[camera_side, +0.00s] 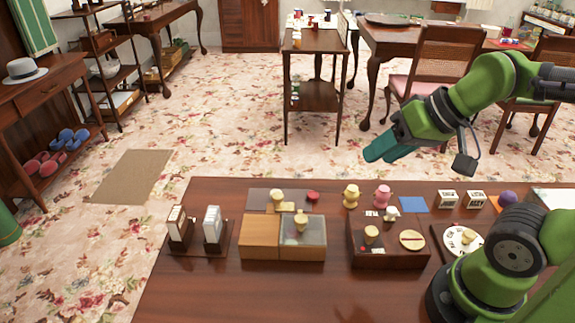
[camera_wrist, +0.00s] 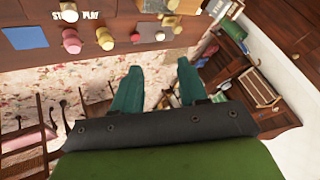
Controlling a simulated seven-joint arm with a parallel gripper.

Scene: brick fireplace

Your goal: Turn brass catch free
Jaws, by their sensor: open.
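No part is clearly readable as the brass catch. A pale yellow round disc with a bar across it (camera_side: 412,240) and a yellow knob (camera_side: 371,233) sit on a dark brown box (camera_side: 390,260) on the table. Another yellow knob (camera_side: 301,221) stands on the grey-topped half of a wooden box (camera_side: 262,237). My gripper (camera_side: 378,153) is above and behind the dark brown box, apart from everything. In the wrist view my gripper (camera_wrist: 160,72) has its two teal fingers spread, with nothing between them.
Two upright white-faced pieces (camera_side: 212,226) stand on a dark base at the left. Yellow and pink figures (camera_side: 382,196), a blue square (camera_side: 413,204), a purple ball (camera_side: 507,198) and a white plate (camera_side: 457,240) are also on the table. The table's front left is clear.

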